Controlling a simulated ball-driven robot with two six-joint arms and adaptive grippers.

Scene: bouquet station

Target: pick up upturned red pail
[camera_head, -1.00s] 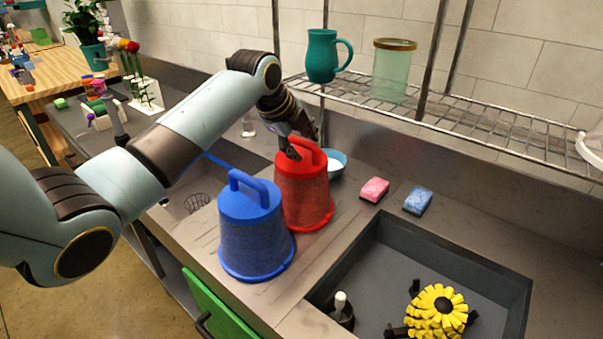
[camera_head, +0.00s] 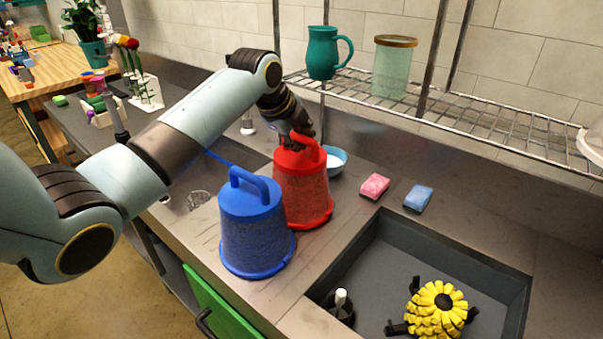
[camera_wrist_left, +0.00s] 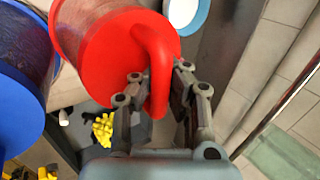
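The upturned red pail (camera_head: 303,190) stands on the counter, just behind and right of an upturned blue pail (camera_head: 255,235). Its loop handle is on top. My left gripper (camera_head: 297,143) is at that handle, partly hidden by it in the head view. In the left wrist view the red pail (camera_wrist_left: 112,55) fills the upper middle, and my left gripper's fingers (camera_wrist_left: 160,78) are open, one on each side of the handle. A gap shows between the handle and the right-hand finger. My right gripper is not in view.
The blue pail stands close against the red one. A blue-rimmed bowl (camera_head: 336,158) is behind it. Pink (camera_head: 375,186) and blue (camera_head: 418,198) sponges lie to the right. A sink (camera_head: 390,270) with a yellow flower-like thing (camera_head: 440,310) is in front. A wire shelf (camera_head: 470,118) hangs behind.

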